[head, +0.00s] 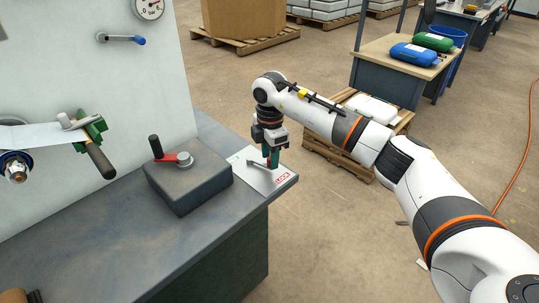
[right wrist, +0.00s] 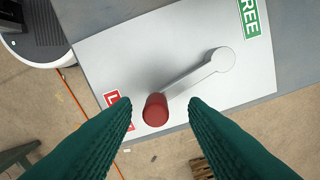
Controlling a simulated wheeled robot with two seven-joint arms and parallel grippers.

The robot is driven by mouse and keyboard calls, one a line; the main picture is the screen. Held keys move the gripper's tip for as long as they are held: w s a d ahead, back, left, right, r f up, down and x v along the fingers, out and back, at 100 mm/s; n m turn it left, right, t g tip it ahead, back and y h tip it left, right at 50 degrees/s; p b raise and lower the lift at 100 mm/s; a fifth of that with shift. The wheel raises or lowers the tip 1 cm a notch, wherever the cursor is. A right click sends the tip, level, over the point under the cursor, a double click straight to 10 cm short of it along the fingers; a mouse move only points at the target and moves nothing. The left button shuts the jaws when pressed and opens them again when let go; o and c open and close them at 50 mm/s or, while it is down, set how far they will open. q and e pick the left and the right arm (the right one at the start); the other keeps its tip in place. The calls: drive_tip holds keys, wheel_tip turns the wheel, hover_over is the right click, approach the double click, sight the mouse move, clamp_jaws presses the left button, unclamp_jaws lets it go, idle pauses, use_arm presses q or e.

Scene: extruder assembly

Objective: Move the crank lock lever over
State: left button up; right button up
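The crank lock lever (right wrist: 190,80) is a grey arm with a round pivot and a red knob (right wrist: 155,109), on a light plate (right wrist: 150,55). Its knob end lies beside the red LOCK label (right wrist: 113,98); the pivot end is nearer the green FREE label (right wrist: 250,18). My right gripper (head: 271,160) points down over the plate in the head view. In the right wrist view its teal fingers are apart, one on each side of the knob, with visible gaps. My left gripper is out of view.
A dark box (head: 188,182) with a red crank (head: 170,157) and black handle stands left of the plate on the grey bench (head: 110,225). A pale panel (head: 100,80) with a blue-tipped lever (head: 125,38) rises behind. The plate sits at the bench's right edge.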

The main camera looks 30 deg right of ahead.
wheel_tip(320, 180, up, 6)
drive_tip(key=p, duration=0.5)
drive_tip(key=shift+p, duration=0.3)
